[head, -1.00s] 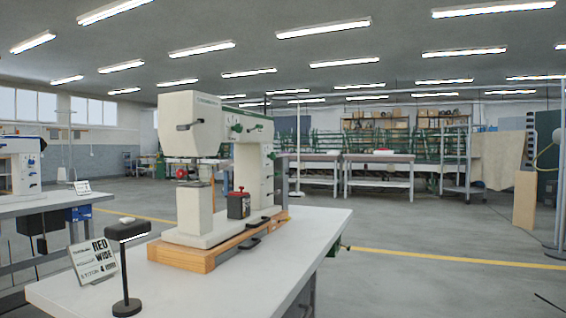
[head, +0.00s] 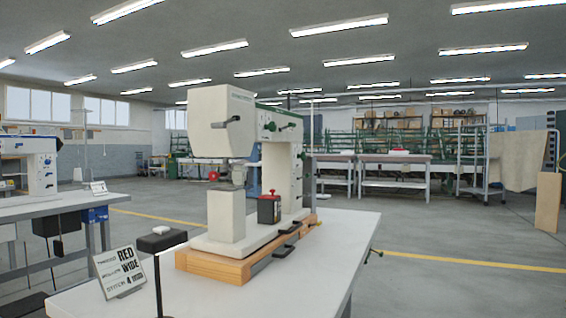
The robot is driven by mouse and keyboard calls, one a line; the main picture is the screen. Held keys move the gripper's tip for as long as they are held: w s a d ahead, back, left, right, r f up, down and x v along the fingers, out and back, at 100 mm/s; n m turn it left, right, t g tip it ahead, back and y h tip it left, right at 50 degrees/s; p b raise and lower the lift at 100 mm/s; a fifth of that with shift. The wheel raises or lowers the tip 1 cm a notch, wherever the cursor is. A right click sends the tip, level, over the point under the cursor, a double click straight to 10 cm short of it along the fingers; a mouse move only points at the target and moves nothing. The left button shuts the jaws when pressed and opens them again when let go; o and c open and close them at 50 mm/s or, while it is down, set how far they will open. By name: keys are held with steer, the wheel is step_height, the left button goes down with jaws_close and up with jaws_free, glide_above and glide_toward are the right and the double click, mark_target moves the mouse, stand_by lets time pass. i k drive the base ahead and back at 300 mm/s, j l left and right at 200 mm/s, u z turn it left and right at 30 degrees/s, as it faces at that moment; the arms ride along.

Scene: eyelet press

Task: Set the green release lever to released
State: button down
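The eyelet press (head: 225,150) is a white machine on a wooden base, standing on a white table (head: 330,240) in the middle of the head view. A small green part (head: 271,126) shows on the side of its upper arm, and another small dark green part (head: 302,156) sits lower on the column. My gripper is not in view.
Another machine table (head: 50,205) stands at left. Open floor (head: 450,280) lies to the right.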

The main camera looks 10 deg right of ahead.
mark_target(291, 125)
steer(key=i+l+u, duration=0.1)
steer(key=i+l, duration=0.15)
steer(key=l, duration=0.15)
steer(key=i+l+u, duration=0.1)
steer(key=l, duration=0.3)
steer(key=i+l+u, duration=0.1)
steer(key=i+l, duration=0.2)
steer(key=l, duration=0.15)
steer(key=i+l+u, duration=0.1)
steer(key=l, duration=0.35)
steer(key=i+l+u, duration=0.1)
steer(key=i+l, duration=0.15)
steer(key=l, duration=0.2)
steer(key=i+l+u, duration=0.1)
steer(key=l, duration=0.4)
steer(key=i+l+u, duration=0.1)
steer(key=l, duration=0.35)
steer(key=i+l+u, duration=0.15)
steer(key=l, duration=0.35)
steer(key=i, duration=0.05)
